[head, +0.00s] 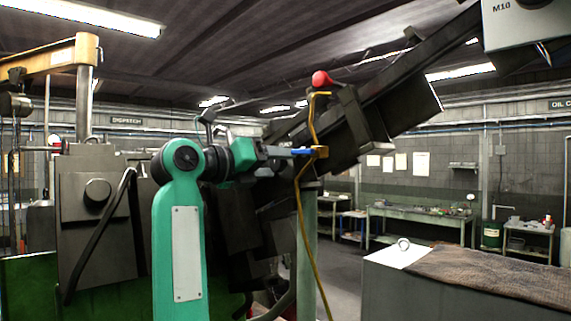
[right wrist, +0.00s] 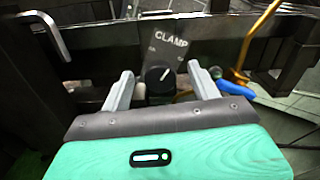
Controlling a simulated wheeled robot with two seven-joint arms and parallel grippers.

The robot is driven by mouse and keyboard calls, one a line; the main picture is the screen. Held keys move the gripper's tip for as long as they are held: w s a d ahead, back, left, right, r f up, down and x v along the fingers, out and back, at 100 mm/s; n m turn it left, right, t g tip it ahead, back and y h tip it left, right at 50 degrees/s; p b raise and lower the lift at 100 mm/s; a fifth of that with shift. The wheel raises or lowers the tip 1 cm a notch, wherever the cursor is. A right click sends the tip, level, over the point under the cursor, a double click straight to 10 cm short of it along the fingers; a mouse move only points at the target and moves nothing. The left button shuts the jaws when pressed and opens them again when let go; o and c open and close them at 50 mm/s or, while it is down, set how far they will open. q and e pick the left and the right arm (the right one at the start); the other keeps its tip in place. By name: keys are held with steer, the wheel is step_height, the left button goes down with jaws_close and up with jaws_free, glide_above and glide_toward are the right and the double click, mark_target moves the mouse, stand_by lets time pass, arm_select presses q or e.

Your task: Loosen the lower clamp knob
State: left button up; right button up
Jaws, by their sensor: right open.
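A round black knob (right wrist: 158,80) with a white pointer line sits below a dark plate marked CLAMP (right wrist: 168,45) in the right wrist view. I cannot tell whether this is the lower of several clamp knobs. My right gripper (right wrist: 161,72) is open, with one pale finger on each side of the knob. A gap shows between the knob and each finger. In the head view my right gripper (head: 287,152) reaches to the dark sloping machine, and the knob cannot be made out there. My left gripper does not show.
A blue part (right wrist: 235,89) lies just right of the right finger, near a yellow hose (head: 305,215). A bent metal handle (right wrist: 50,35) is at the left. A red ball knob (head: 321,79) stands above my gripper. A grey cabinet (head: 395,285) stands at the right front.

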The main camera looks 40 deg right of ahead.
jaws_close()
steer(key=shift+f+m+b, duration=0.1)
steer(key=shift+m+b, duration=0.25)
steer(key=shift+m, duration=0.85)
steer(key=m+b, duration=0.1)
steer(key=m, duration=0.4)
jaws_free()
steer(key=a, duration=0.8)
steer(key=shift+s, duration=0.3)
